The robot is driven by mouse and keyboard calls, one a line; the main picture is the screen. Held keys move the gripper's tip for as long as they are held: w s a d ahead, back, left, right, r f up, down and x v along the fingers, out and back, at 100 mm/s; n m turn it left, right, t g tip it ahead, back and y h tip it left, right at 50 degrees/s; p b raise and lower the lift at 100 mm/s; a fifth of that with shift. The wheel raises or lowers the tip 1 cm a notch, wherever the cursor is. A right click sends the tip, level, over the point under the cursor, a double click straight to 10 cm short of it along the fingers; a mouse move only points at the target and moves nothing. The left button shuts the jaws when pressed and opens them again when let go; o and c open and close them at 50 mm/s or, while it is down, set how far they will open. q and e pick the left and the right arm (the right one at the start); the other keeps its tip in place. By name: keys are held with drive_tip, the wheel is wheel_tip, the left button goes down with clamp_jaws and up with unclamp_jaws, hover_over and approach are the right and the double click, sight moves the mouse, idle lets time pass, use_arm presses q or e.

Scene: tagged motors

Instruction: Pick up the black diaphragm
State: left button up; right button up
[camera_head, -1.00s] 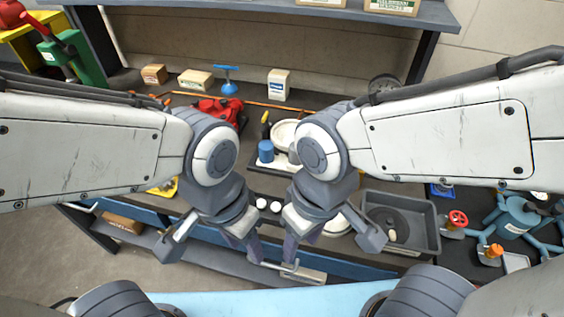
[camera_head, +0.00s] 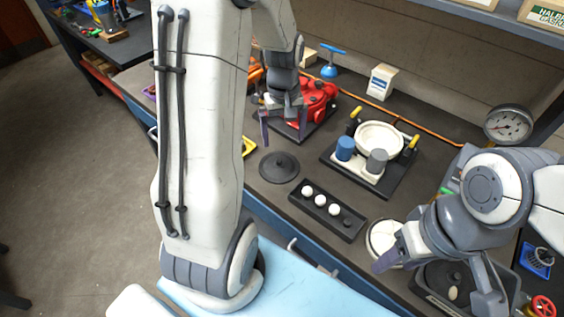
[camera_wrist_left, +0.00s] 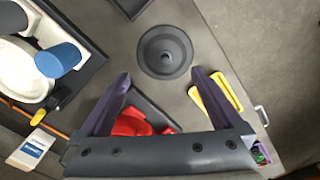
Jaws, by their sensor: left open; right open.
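The black diaphragm (camera_head: 279,167) is a round dark disc with a raised centre. It lies flat on the dark bench near the front edge, left of a small tray of white balls. It also shows whole in the left wrist view (camera_wrist_left: 165,52), just beyond the fingertips. My left gripper (camera_head: 283,122) is open and empty, behind and above the diaphragm in the head view, not touching it. In the left wrist view its two fingers (camera_wrist_left: 161,76) are spread apart. My right gripper (camera_head: 437,285) is open over the grey bin at the lower right.
The narrow ball tray (camera_head: 348,232) lies right of the diaphragm. Behind it a black base holds a white round housing (camera_head: 379,137) with blue and grey cylinders. A red part (camera_head: 316,97) sits behind my left gripper. A yellow piece (camera_wrist_left: 215,95) lies beside the diaphragm. A gauge (camera_head: 508,125) stands far right.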

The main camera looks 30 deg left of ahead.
use_arm(q)
hover_over(279, 161)
drive_tip(key=shift+n, duration=0.4)
drive_tip(key=f, duration=0.5)
drive_tip(key=shift+a+f, duration=0.2)
drive_tip(key=shift+f, duration=0.05)
wheel_tip(279, 161, down, 4)
drive_tip(key=shift+w+d+f+p, duration=0.1)
drive_tip(key=shift+d+f+p, duration=0.1)
drive_tip(key=shift+p, duration=0.75)
drive_tip(key=shift+f, duration=0.65)
clamp_jaws()
